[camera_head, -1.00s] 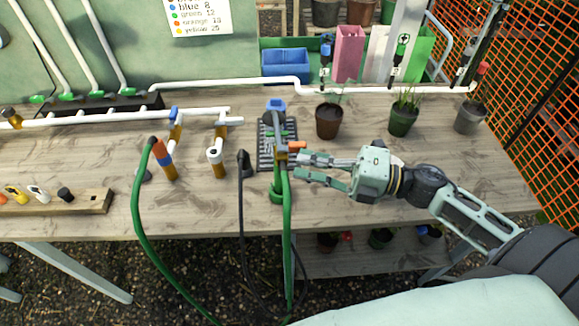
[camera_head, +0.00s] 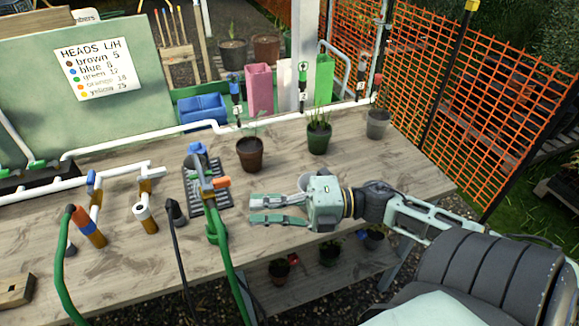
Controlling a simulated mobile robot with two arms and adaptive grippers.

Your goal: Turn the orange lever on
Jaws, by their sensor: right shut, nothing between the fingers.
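The orange lever (camera_head: 221,183) is a short handle on a grey valve fitting on the bench in the camera_head view. It sticks out to the right of the fitting. A green hose (camera_head: 222,250) runs down from this fitting, and a blue part (camera_head: 197,149) tops it. My right gripper (camera_head: 252,209) is right of and nearer than the lever, with a visible gap from it. Its fingers point left; it is shut and holds nothing. My left gripper is not in view.
A brown pot (camera_head: 250,155), a green pot (camera_head: 318,140) and a grey pot (camera_head: 377,124) stand behind my right gripper. Orange mesh (camera_head: 470,75) borders the right.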

